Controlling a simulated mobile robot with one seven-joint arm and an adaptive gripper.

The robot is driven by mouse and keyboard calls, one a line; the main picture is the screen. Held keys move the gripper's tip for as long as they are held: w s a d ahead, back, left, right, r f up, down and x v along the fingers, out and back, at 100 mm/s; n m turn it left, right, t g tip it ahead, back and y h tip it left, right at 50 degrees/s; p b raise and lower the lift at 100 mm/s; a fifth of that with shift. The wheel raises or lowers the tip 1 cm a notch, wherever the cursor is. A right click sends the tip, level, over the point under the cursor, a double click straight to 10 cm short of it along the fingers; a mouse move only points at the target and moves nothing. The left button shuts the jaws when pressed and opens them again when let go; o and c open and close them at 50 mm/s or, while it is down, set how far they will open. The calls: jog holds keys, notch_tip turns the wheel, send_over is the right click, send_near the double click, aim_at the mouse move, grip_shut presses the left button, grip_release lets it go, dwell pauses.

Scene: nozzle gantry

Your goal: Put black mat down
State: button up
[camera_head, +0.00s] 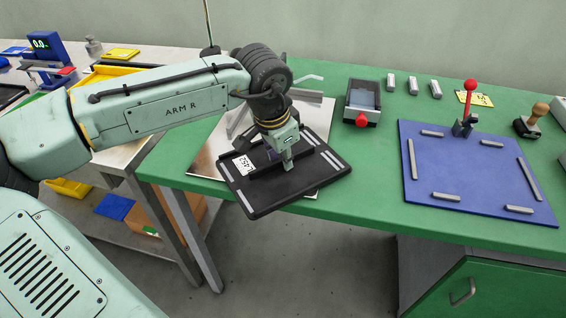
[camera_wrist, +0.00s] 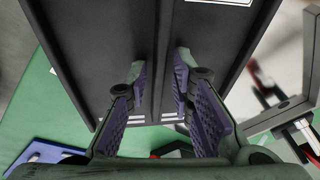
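The black mat (camera_head: 262,203) is a dark flat plate with a raised ridge, light grey strips along its edges and a white label. It shows over the front left part of the green table (camera_head: 355,165), its near corner past the front edge. My gripper (camera_head: 286,166) points down at its middle. In the wrist view the two fingers (camera_wrist: 160,78) are on either side of the ridge of the mat (camera_wrist: 98,50), closed on it. Whether the mat touches the surface below cannot be told.
A shiny metal plate (camera_head: 205,175) lies under the mat. A blue board (camera_head: 470,180) with grey bars and a red-knobbed lever (camera_head: 466,122) lies at the right. A grey tray with a red knob (camera_head: 362,103) stands behind. Green tabletop between the mat and board is clear.

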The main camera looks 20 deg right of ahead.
jog(key=shift+c, duration=0.6)
grip_shut()
jog(key=shift+r, duration=0.1)
